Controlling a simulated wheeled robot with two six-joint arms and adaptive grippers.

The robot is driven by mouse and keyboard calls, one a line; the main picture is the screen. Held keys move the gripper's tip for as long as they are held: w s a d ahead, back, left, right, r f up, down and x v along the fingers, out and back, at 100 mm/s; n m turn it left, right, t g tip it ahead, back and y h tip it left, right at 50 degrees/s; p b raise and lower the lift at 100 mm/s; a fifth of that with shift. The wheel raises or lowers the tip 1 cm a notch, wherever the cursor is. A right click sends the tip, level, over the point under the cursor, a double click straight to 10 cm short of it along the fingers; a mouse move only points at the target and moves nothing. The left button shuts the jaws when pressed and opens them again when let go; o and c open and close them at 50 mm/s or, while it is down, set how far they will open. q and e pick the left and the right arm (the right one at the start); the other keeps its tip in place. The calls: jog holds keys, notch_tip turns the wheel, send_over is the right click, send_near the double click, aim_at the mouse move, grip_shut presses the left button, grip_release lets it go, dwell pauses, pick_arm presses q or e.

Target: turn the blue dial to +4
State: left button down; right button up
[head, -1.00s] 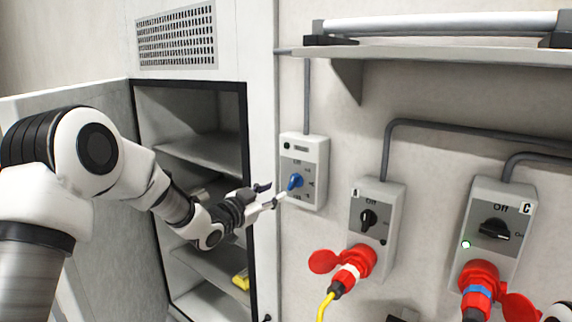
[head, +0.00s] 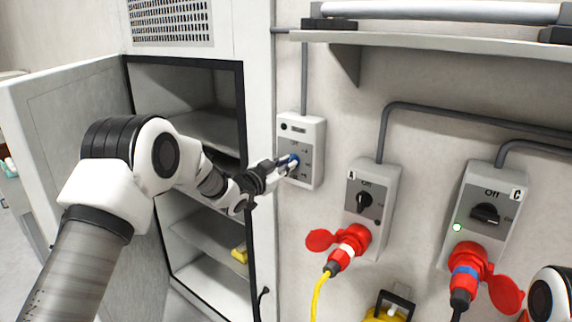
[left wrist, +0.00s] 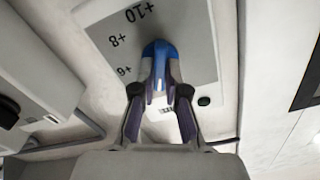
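The blue dial (head: 294,160) sits on the front of a small light-grey control box (head: 314,150) on the wall. In the left wrist view the dial (left wrist: 160,52) stands between my left fingertips, and +6, +8 and +10 are printed to its left, upside down. My left gripper (head: 284,167) is at the dial, its fingers drawn in on both sides of it; it also shows in the left wrist view (left wrist: 160,78). The +4 mark and the dial's exact setting cannot be read. My right gripper is out of view.
Right of the box are switch boxes A (head: 372,205) and C (head: 488,215) with red plugs. A shelf (head: 440,48) juts out above. An open cabinet (head: 205,245) with a yellow object (head: 240,254) is at the left.

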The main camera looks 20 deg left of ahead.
pick_arm(q)
jog(key=m+b, duration=0.4)
jog(key=b, duration=0.2)
jog(key=shift+d+b, duration=0.1)
jog(key=shift+b, duration=0.2)
jog(key=c, duration=1.2)
grip_release()
jog(key=v, duration=1.2)
jog(key=shift+d, duration=0.1)
